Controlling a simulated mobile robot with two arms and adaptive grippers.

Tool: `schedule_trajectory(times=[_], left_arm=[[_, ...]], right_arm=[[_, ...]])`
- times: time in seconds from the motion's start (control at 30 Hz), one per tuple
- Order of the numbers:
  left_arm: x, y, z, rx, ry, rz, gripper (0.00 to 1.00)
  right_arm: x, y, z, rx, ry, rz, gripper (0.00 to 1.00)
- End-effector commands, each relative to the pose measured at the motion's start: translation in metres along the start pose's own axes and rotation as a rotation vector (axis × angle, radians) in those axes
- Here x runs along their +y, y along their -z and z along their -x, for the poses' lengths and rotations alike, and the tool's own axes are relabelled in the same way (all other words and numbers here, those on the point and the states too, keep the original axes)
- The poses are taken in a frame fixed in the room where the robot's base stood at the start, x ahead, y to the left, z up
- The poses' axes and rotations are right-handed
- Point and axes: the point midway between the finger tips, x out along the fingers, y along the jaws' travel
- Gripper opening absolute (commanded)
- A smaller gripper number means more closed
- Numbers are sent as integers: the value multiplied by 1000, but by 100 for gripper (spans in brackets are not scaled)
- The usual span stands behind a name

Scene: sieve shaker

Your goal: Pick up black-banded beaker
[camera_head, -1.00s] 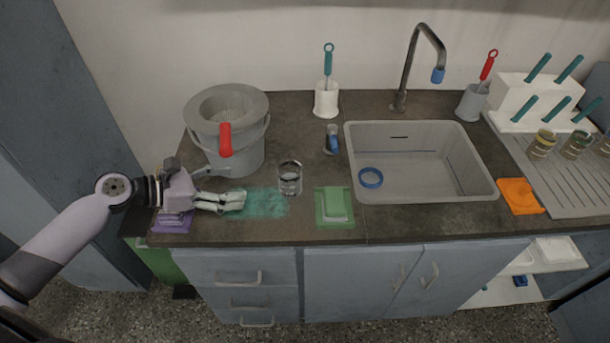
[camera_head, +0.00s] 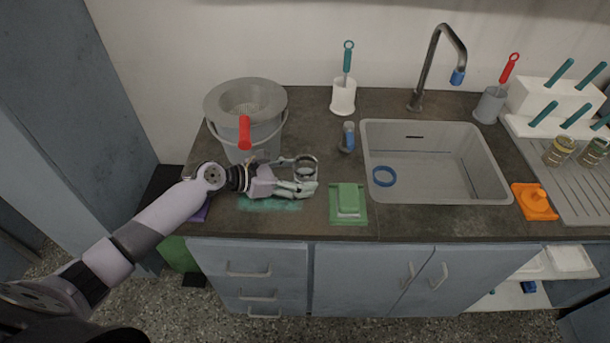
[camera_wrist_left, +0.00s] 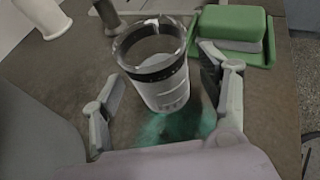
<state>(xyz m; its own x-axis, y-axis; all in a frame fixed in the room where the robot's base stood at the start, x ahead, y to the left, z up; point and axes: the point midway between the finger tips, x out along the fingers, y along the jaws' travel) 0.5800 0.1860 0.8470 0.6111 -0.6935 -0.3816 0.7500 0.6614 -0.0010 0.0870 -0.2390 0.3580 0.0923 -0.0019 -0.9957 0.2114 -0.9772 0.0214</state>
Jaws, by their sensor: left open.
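The black-banded beaker (camera_wrist_left: 158,72) is clear glass with a dark band below its rim. It stands upright on the counter; in the head view the beaker (camera_head: 306,168) is partly hidden by my left gripper. My left gripper (camera_head: 306,178) is open, with its fingers on either side of the beaker. In the left wrist view the gripper's fingers (camera_wrist_left: 166,92) flank the beaker, with a visible gap on the left side; contact on the right side I cannot tell. My right gripper is not in view.
A grey bucket (camera_head: 262,125) with a red grip stands behind my left arm. A green sponge on a green tray (camera_head: 348,218) lies right of the beaker. A blue-tipped item (camera_head: 348,138) stands behind it. The sink (camera_head: 490,198) holds a blue ring (camera_head: 384,176).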

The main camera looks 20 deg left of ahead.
Motion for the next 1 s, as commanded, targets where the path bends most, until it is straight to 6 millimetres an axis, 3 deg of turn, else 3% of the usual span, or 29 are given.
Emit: schedule_trajectory(times=[0.13, 0.4, 1.0], left_arm=[[0, 0, -18, 0, 0, -1, 68], [0, 0, -20, 2, 0, -1, 68], [0, 0, -20, 1, 0, -1, 29]], right_arm=[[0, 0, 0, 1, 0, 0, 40], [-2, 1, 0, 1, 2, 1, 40], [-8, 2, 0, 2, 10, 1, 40]])
